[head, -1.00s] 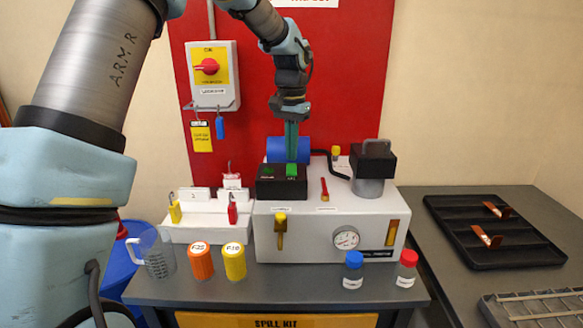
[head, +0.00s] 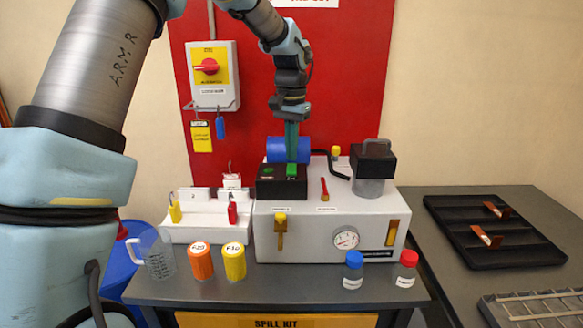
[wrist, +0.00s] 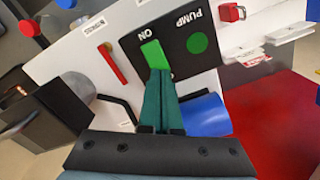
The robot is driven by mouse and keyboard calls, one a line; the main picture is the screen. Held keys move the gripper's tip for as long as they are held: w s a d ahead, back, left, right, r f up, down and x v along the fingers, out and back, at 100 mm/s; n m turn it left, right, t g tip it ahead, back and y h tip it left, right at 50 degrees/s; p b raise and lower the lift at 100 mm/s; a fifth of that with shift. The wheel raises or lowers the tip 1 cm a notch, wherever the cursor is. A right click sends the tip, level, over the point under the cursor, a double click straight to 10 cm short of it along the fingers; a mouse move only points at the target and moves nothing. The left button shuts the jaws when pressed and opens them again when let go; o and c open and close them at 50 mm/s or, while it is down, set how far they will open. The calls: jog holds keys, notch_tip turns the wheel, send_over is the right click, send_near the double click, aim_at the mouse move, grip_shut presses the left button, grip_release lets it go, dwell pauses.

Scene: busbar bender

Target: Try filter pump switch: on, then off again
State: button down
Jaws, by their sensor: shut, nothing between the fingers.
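The pump switch box is black (head: 281,187) and sits on top of the white machine. The contact itself is partly hidden by the fingers.
A blue cylinder (head: 276,150) lies close behind the fingers. A red lever (head: 324,189) and a black-topped grey filter unit (head: 373,160) stand to the right. Jars and a jug (head: 159,258) line the bench front. A red-knobbed isolator (head: 210,67) hangs on the wall.

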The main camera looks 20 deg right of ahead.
aim_at(291, 165)
jog(key=shift+f+b, duration=0.5)
jog(key=shift+f, duration=0.5)
dwell(0.8)
jog(key=shift+r+p, duration=2.95)
jog(key=shift+r, duration=0.65)
jog(key=shift+a+f, duration=0.1)
jog(key=a+f+n+b, duration=0.1)
jog(key=a+f+n, duration=0.15)
jog(key=a, duration=0.85)
jog(key=a+f+n+b, duration=0.1)
jog(key=a+n, duration=0.2)
jog(key=a, duration=0.8)
jog(key=s+a+f+n+t+b, duration=0.1)
jog(key=s+a+f+n, duration=0.3)
jog(key=s+a, duration=0.6)
jog(key=a, duration=0.4)
jog(key=shift+s+a+f+t, duration=0.2)
jog(key=shift+s+f+t, duration=0.1)
jog(key=shift+s+f, duration=0.1)
